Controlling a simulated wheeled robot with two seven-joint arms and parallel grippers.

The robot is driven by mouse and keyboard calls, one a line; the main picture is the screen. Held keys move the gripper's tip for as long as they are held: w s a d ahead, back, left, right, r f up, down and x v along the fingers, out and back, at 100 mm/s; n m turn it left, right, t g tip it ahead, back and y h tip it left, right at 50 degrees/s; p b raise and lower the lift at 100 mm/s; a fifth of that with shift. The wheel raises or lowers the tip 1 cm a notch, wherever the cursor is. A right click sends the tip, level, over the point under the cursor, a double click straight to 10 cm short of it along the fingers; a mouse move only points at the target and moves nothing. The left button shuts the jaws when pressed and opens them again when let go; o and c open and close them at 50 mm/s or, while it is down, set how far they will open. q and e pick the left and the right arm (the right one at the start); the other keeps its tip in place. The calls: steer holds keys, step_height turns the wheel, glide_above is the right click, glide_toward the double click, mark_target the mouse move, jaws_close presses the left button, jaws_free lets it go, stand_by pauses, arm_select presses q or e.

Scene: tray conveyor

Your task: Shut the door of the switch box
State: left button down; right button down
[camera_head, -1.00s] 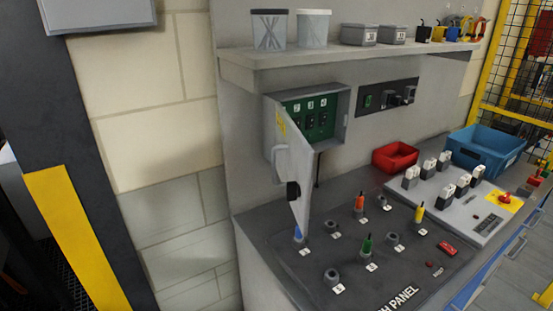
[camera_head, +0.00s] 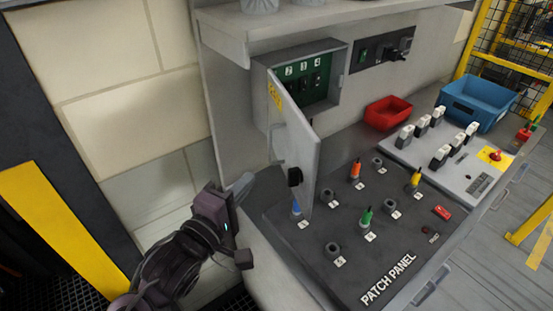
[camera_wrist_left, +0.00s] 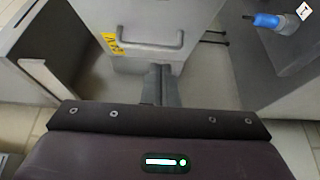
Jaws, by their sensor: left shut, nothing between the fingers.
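The switch box (camera_head: 340,75) is mounted on the wall panel, with a green board of numbered switches inside. Its grey door (camera_head: 292,135) stands open, swung out toward me, with a yellow label, a handle and a black latch knob. My left gripper (camera_head: 246,183) is shut and empty, to the left of the door and a little apart from it in the head view. In the left wrist view the door (camera_wrist_left: 195,55) with its handle lies beyond the shut fingers (camera_wrist_left: 160,85); I cannot tell whether they touch it. My right gripper is not in view.
The patch panel (camera_head: 335,285) with several coloured plugs lies below the door; a blue plug (camera_head: 296,208) is close to its lower edge. A red bin (camera_head: 388,112), a blue bin (camera_head: 478,100) and a white switch panel (camera_head: 470,180) stand to the right. A shelf (camera_head: 300,25) runs above.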

mark_target(286, 154)
arm_select(q)
steer(key=w+d+p, duration=0.3)
steer(key=w+d, duration=0.2)
steer(key=shift+w+r, duration=0.15)
steer(key=shift+w, duration=0.05)
steer(key=shift+w+d, duration=0.1)
steer(key=shift+d, duration=0.55)
steer(key=shift+f, duration=0.2)
